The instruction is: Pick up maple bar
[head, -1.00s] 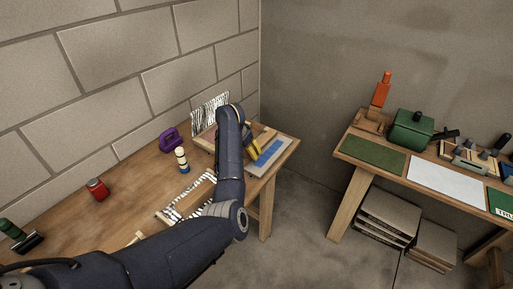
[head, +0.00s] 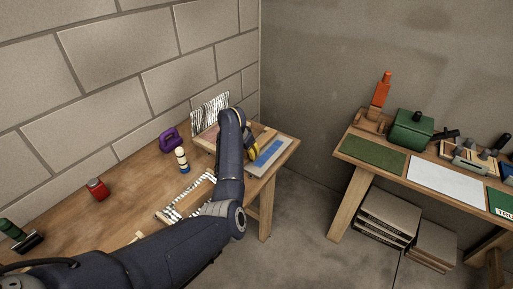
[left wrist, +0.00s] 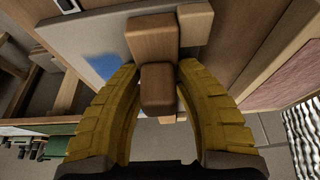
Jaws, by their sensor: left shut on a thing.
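My left gripper (head: 252,154) is at the far end of the workbench, partly hidden by my own arm in the head view. In the left wrist view its yellow fingers (left wrist: 158,68) are closed around a brown wooden bar (left wrist: 157,88), which sits between the fingertips. A paler wooden piece (left wrist: 195,22) shows behind and to the right of the bar. I cannot tell from the colour alone which wood is maple. My right gripper is not in view.
A grey board with a blue patch (head: 271,152) lies near the bench end. A second bench is at right.

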